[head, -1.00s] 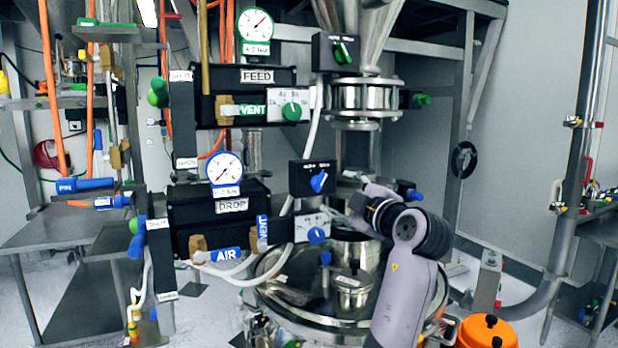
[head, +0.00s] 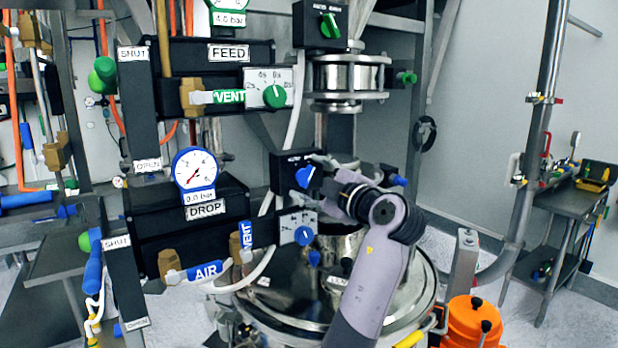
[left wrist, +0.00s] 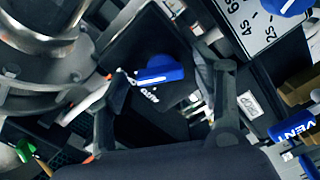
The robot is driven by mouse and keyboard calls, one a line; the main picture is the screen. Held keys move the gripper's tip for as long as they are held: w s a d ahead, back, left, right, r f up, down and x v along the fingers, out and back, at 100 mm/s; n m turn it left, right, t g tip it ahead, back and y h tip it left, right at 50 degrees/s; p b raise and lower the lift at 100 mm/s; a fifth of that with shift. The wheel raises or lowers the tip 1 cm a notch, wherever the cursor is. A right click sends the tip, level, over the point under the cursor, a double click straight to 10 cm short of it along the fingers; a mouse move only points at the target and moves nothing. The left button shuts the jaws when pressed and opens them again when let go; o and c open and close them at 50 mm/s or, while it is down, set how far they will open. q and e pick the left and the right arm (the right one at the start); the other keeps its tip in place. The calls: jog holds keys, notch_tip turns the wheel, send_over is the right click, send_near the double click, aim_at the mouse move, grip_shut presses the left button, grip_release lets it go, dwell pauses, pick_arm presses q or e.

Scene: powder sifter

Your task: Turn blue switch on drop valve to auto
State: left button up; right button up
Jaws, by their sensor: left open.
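The drop valve's blue switch (head: 303,177) sits on a small black box beside the DROP unit (head: 190,225). In the left wrist view the blue switch (left wrist: 160,69) lies across the box face, with a white AUTO label just below it. My left gripper (head: 312,181) is at the front of this box in the head view, partly hiding it. In the left wrist view my left gripper (left wrist: 168,82) is open, with one finger on each side of the switch. The fingers look apart from the switch. My right gripper is not in view.
Below is a selector plate with another blue knob (head: 304,236). A similar box with a green switch (head: 329,25) is above. A blue VENT handle (head: 246,236), hoses and the steel vessel (head: 300,300) crowd the space. An orange container (head: 472,320) stands at lower right.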

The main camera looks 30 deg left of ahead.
pick_arm(q)
jog(key=shift+c, duration=1.4)
jog(key=c, duration=0.9)
jog(key=shift+f+b, duration=0.2)
jog(key=shift+b, duration=0.4)
jog(key=n+b, duration=0.9)
jog(key=b, duration=0.3)
jog(key=shift+b, duration=0.3)
jog(key=shift+s+r+n+b, duration=0.1)
jog(key=shift+n+b, duration=0.6)
jog(key=shift+n, duration=0.8)
jog(key=shift+a, duration=0.1)
